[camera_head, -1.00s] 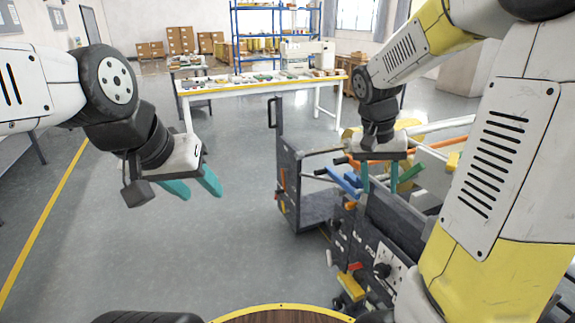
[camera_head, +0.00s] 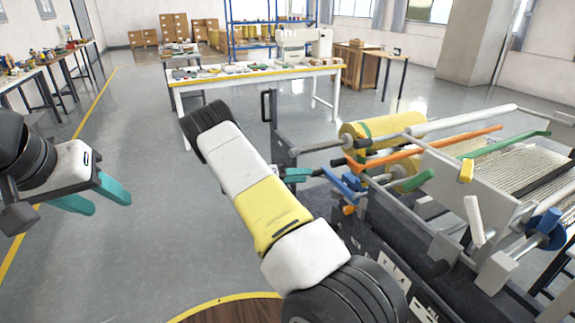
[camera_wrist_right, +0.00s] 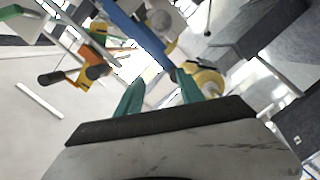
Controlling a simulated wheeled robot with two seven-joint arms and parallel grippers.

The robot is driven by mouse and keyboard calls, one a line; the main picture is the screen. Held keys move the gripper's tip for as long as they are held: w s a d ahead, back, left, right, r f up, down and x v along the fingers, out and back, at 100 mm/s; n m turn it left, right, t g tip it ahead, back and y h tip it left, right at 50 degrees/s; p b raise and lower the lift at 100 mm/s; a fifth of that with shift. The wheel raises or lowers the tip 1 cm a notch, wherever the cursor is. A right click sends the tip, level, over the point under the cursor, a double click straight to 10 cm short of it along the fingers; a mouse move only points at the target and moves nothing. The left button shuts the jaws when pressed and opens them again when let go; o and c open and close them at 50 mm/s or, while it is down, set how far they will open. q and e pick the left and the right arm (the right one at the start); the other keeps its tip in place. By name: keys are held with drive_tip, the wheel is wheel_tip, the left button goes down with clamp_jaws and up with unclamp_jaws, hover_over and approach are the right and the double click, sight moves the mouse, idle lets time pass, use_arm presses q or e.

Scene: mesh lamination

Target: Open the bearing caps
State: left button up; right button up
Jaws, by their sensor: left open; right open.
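The machine (camera_head: 385,232) stands at the right in the head view. Blue levers (camera_head: 341,184) sit at its near left end, beside a long orange bar (camera_head: 430,150). I cannot tell which parts are the bearing caps. My right gripper (camera_head: 297,175) is at the machine's left end by the blue levers, mostly hidden behind my forearm. In the right wrist view its two teal fingers (camera_wrist_right: 158,92) are apart, and a blue bar (camera_wrist_right: 135,27) runs just beyond the tips; contact cannot be told. My left gripper (camera_head: 111,204) is open and empty over the floor at the left.
Yellow rolls (camera_head: 378,130) and a mesh sheet (camera_head: 525,168) lie on the machine, with a green bar (camera_head: 490,146) above. A white worktable (camera_head: 260,77) stands behind. An orange part with a black handle (camera_wrist_right: 85,65) is near the right gripper. Floor at the left is clear.

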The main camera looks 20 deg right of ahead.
drive_tip(key=shift+n+t+h, duration=0.3)
drive_tip(key=shift+t+h, duration=0.4)
drive_tip(key=shift+t, duration=0.2)
drive_tip(key=w+d, duration=0.1)
drive_tip(key=d, duration=0.1)
drive_tip(key=w+d+f, duration=0.1)
drive_tip(key=d, duration=0.1)
drive_tip(key=w+d+f, duration=0.1)
drive_tip(key=d, duration=0.1)
drive_tip(key=shift+d+f, duration=0.1)
drive_tip(key=shift+d, duration=0.25)
drive_tip(key=shift+c, duration=0.5)
clamp_jaws()
